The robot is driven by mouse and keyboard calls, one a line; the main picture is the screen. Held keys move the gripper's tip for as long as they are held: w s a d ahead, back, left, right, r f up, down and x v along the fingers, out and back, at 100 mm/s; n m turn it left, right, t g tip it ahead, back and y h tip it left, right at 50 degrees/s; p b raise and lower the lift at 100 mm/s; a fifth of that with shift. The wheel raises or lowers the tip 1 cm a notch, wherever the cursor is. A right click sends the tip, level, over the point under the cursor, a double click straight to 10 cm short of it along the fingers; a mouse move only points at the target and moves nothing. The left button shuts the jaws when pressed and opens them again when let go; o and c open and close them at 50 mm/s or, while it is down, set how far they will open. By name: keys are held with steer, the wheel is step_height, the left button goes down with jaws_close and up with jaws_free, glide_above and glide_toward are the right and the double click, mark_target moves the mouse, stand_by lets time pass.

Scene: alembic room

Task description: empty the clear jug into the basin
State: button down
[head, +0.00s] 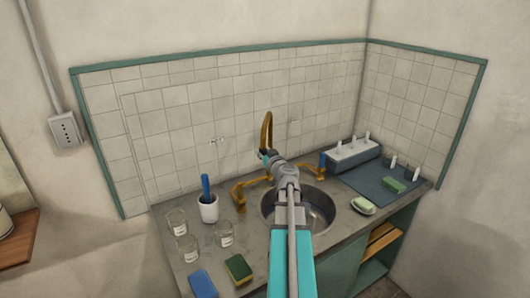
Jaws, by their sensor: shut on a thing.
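The basin (325,207) is a round metal bowl sunk in the grey counter, partly covered by my teal and grey arm. The end of my arm, with my gripper (266,156), is over the back of the basin in front of the brass spout (267,128). The wrist hides most of the gripper and its fingertips. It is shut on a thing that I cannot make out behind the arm. I see no clear jug plainly; it may be hidden there.
Glass beakers (187,250) and a white cup (208,210) with a blue-handled brush stand left of the basin. A sponge (239,268) and blue block (202,284) lie in front. A soap dish (363,206), blue mat (375,187) and white-topped rack (354,152) are right.

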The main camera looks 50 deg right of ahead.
steer(key=shift+s, duration=0.1)
steer(key=shift+c, duration=1.7)
jaws_free()
steer(key=shift+s+d, duration=0.1)
steer(key=v, duration=1.2)
steer(key=shift+f, duration=0.1)
